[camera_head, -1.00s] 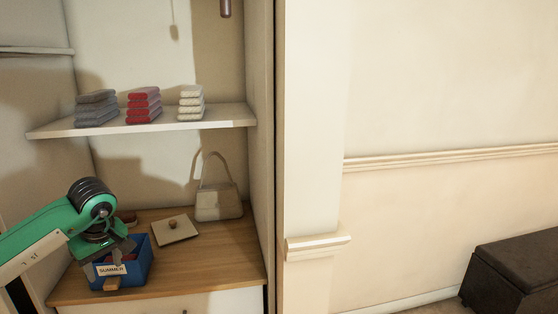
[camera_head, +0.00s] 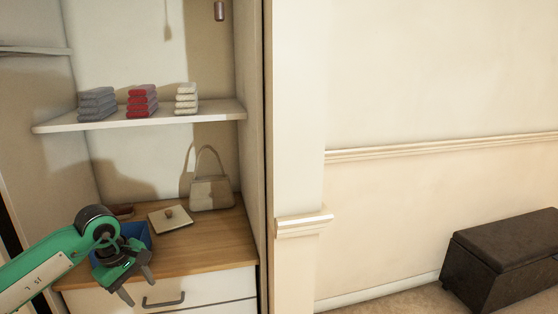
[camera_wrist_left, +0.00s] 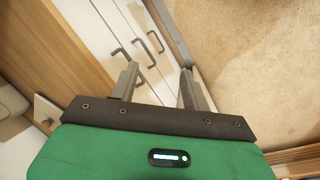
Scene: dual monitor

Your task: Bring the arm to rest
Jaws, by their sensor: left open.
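My left gripper (camera_head: 138,285) is in front of the wooden counter, in front of the white drawer fronts in the head view. Its two fingers are spread apart with nothing between them. In the left wrist view the open fingers (camera_wrist_left: 157,88) point toward the white drawers and the beige carpet. A blue box (camera_head: 137,235) stands on the counter behind my left wrist, which hides most of it. My right gripper is not in view.
Grey (camera_head: 97,104), red (camera_head: 142,100) and white (camera_head: 186,99) folded stacks lie on the shelf above. A dark ottoman (camera_head: 500,262) stands at right.

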